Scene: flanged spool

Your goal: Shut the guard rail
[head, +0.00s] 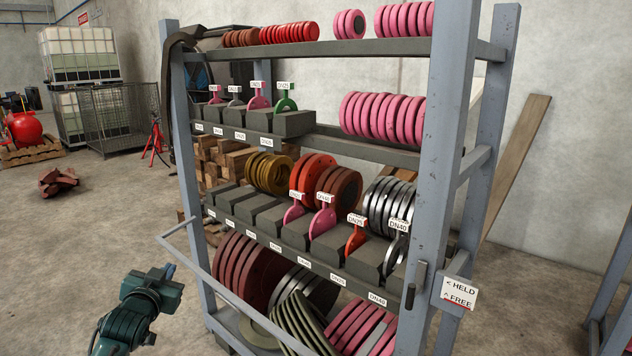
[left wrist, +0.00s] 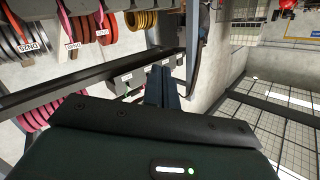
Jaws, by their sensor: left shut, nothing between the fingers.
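The guard rail (head: 224,292) is a thin grey bar in the head view. It stands out from the rack's left post on a short arm and slants down to the right in front of the lowest shelf, out of the frame's bottom edge. A dark latch handle (head: 409,296) is on the right post, beside a sign (head: 459,292) reading HELD and FREE. My left gripper (head: 169,270) is at the lower left, outside the rail and apart from it in the picture. Its fingers (left wrist: 161,70) are shut and empty in the left wrist view. My right gripper is not in view.
The grey rack (head: 437,150) holds pink, red, yellow and steel flanges on several shelves, with tagged dark blocks. A wooden plank (head: 517,165) leans on the wall behind. A mesh cage (head: 118,118) and red tripod (head: 155,143) stand at the back left.

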